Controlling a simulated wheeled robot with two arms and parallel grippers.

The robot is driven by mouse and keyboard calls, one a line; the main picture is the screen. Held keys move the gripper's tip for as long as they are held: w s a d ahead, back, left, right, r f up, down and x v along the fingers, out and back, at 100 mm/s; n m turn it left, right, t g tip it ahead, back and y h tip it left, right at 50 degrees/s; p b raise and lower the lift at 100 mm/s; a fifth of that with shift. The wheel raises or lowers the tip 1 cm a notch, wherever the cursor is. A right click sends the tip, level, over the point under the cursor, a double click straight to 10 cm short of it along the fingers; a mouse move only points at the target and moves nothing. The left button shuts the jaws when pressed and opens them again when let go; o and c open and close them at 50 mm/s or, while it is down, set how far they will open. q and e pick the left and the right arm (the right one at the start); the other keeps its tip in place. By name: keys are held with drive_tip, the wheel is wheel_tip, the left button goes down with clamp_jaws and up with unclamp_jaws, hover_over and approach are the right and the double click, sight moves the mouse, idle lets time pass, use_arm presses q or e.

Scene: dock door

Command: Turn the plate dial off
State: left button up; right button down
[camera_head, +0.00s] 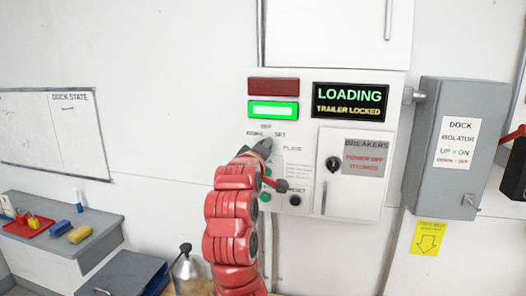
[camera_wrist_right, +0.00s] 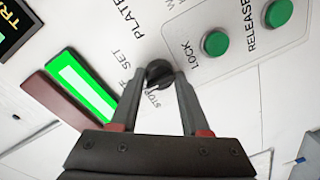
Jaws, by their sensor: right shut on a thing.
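The plate dial is a small black round knob (camera_wrist_right: 158,73) on the white control panel (camera_head: 302,88). In the right wrist view, lettering reading PLATE and SET is beside it; other labels are partly covered. My right gripper (camera_wrist_right: 161,78) has one finger on each side of the knob and is shut on it. In the head view my red right arm reaches up from below, and its gripper (camera_head: 263,147) is at the panel, hiding the knob. I cannot tell which label the knob points to. My left gripper is not in view.
Above the dial are a dark red lamp (camera_head: 273,86) and a lit green lamp (camera_head: 273,111). A display (camera_head: 350,100) reads LOADING, TRAILER LOCKED. Green buttons (camera_wrist_right: 215,43) are close to the knob. A breaker door (camera_head: 343,197) and grey isolator box (camera_head: 462,105) are to the right.

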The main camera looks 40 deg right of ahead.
drive_tip(key=shift+c, duration=2)
unclamp_jaws()
drive_tip(key=shift+a, duration=0.1)
drive_tip(key=f+b+v, duration=0.1)
drive_tip(key=b+v, duration=0.4)
drive_tip(key=v, duration=1.2)
drive_tip(key=shift+r, duration=0.5)
drive_tip(key=shift+s, duration=0.1)
